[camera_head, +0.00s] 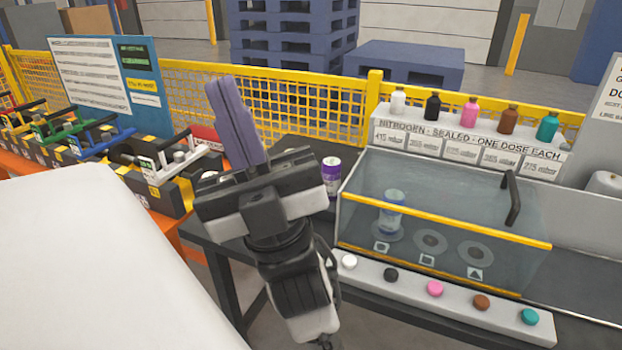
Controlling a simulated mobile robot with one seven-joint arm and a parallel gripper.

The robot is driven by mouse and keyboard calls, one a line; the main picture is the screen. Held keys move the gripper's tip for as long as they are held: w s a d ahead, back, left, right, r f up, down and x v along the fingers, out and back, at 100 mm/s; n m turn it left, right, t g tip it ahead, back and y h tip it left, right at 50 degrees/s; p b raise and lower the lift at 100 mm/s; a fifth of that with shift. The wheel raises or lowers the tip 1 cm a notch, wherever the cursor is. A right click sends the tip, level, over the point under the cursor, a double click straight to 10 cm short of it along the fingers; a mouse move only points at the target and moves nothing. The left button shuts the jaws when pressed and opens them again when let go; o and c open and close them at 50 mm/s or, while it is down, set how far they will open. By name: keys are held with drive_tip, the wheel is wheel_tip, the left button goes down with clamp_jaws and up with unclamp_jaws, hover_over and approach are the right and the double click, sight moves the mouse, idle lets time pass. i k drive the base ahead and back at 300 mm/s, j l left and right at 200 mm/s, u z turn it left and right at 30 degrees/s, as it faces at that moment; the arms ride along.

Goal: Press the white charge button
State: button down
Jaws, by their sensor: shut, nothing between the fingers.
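The white charge button (349,262) is the leftmost of several round buttons on a pale strip (450,300) along the front of the clear-lidded box. My gripper (238,125) is raised to the left of the box, its purple-grey fingers pointing up and pressed together. It is shut and empty, well apart from the white button. The button is in full view and nothing touches it.
Black, pink, brown and teal buttons share the strip. The box (440,215) has a yellow front edge, a black handle and a can (391,211) inside. Another can (331,176) stands left of it. Bottles (470,110) line the back shelf. Yellow fencing stands behind.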

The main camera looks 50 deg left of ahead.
sight(349, 262)
drive_tip(key=u, duration=1)
